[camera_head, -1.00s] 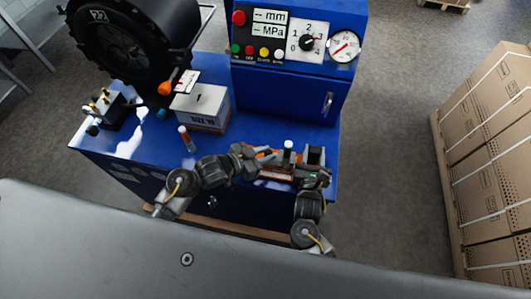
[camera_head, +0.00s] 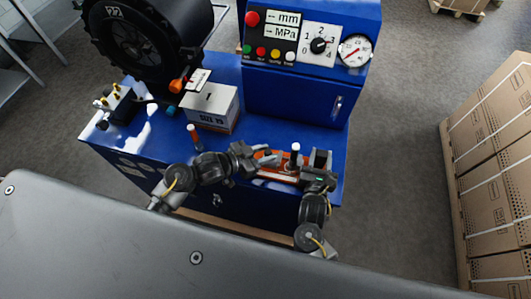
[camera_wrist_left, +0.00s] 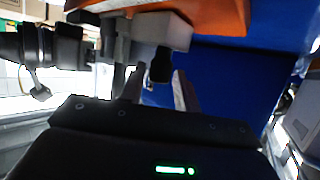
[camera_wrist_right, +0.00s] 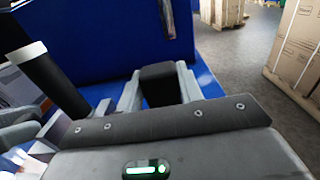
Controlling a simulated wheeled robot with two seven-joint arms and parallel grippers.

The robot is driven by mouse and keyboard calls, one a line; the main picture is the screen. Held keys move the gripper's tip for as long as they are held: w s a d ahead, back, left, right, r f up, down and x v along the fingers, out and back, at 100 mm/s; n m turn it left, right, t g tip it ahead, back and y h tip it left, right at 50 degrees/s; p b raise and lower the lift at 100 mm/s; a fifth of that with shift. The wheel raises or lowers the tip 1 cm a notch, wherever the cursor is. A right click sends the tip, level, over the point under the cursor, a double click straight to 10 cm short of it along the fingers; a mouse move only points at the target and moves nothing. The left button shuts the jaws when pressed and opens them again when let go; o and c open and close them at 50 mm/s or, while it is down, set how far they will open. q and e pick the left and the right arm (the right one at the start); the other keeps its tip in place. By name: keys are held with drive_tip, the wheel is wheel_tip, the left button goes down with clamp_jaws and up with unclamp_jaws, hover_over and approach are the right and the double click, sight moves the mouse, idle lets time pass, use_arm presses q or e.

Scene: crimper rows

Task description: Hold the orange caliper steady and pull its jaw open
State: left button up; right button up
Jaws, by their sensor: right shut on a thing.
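The orange caliper (camera_head: 278,172) lies along the front edge of the blue cabinet top in the head view. An upright black handle with a white cap (camera_head: 294,157) stands on it, and its orange part also shows in the left wrist view (camera_wrist_left: 225,12). My right gripper (camera_head: 321,168) is at the caliper's right end, shut on a dark block (camera_wrist_right: 160,84) seen between its fingers in the right wrist view. My left gripper (camera_head: 268,159) is at the caliper's left end. Its fingers stand apart in the left wrist view, with a dark piece (camera_wrist_left: 161,65) between or just beyond them; contact cannot be told.
Behind the caliper stands a blue control box (camera_head: 300,85) with a gauge. Cartons (camera_head: 492,170) stand on the floor at right.

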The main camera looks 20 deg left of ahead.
use_arm(q)
drive_tip(key=v, duration=1.2)
use_arm(e)
drive_tip(key=o, duration=1.1)
drive_tip(key=shift+o, duration=0.3)
